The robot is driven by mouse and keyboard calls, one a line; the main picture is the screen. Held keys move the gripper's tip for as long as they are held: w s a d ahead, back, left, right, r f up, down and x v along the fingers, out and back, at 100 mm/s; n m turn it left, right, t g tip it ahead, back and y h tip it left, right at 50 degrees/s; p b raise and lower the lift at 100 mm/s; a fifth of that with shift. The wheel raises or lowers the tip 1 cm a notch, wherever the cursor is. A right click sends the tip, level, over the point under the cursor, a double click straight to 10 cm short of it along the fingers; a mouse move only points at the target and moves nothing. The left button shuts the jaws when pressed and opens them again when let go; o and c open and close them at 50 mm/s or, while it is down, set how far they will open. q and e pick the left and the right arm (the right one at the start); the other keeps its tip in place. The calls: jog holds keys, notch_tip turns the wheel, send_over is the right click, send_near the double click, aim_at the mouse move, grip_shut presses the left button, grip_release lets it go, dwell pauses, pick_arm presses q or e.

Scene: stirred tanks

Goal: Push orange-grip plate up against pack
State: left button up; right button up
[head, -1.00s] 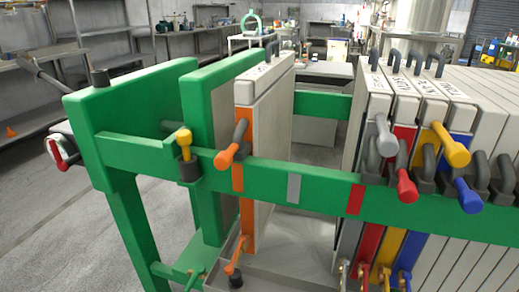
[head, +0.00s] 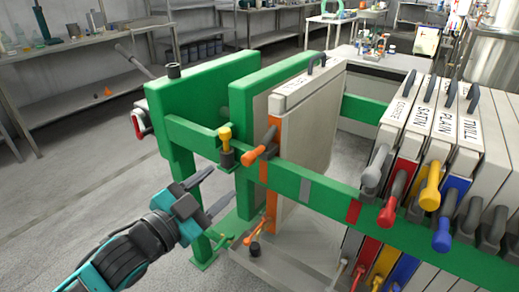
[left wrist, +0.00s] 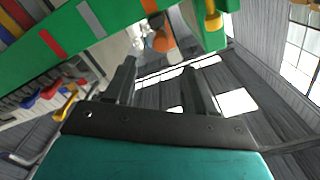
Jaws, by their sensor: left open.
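The orange-grip plate (head: 312,120) stands upright in the green frame, with an orange edge strip and an orange handle (head: 258,150) resting by the near rail. The pack (head: 464,135) of plates stands to its right, with a wide gap between them. My left gripper (head: 218,188) is open and empty, left of the near rail and apart from the plate. In the left wrist view its two fingers (left wrist: 158,62) are spread, with the orange handle (left wrist: 163,40) beyond them. My right gripper is not in view.
The green near rail (head: 305,187) runs between my left gripper and the plates, with grey and red marks on it. A green end plate (head: 200,100) and a yellow-topped pin (head: 225,138) are left of the orange-grip plate. Grey, red, yellow and blue handles (head: 430,190) stick out from the pack.

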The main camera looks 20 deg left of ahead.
aim_at(245, 162)
pick_arm(q)
jog(key=b+x, duration=0.1)
jog(key=x, duration=1.2)
jog(key=shift+a, duration=0.1)
grip_shut()
dwell(0.4)
